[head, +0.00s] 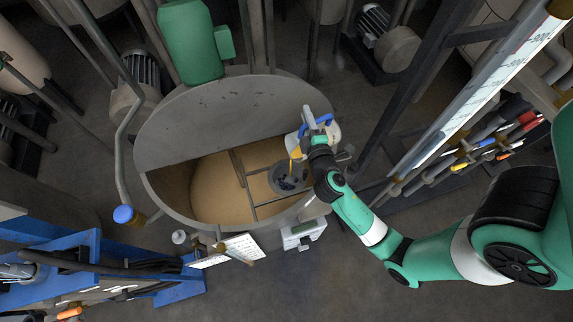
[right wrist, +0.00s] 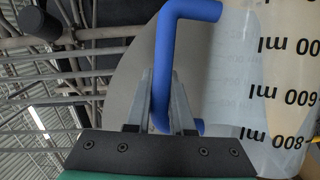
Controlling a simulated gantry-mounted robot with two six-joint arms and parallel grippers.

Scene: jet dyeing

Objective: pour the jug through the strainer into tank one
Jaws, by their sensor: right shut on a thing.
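My right gripper (head: 315,128) is shut on the blue handle of the jug (head: 332,134), over the right side of the open tank (head: 160,196). The jug is translucent white and tilted. Orange-yellow liquid shows at its lower left (head: 296,152), above the strainer. The strainer (head: 280,187) is a dark round bowl in the rack of bars across the tank mouth. Tan liquid (head: 215,190) fills the tank below. In the right wrist view the fingers (right wrist: 162,100) close around the blue handle, and the jug's ml marks (right wrist: 285,90) are turned over, with amber liquid behind them. My left gripper is out of view.
A small white scale (head: 303,234) and a paper sheet (head: 228,250) are at the tank's front. A sight tube (head: 480,95) and pipes rise at right.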

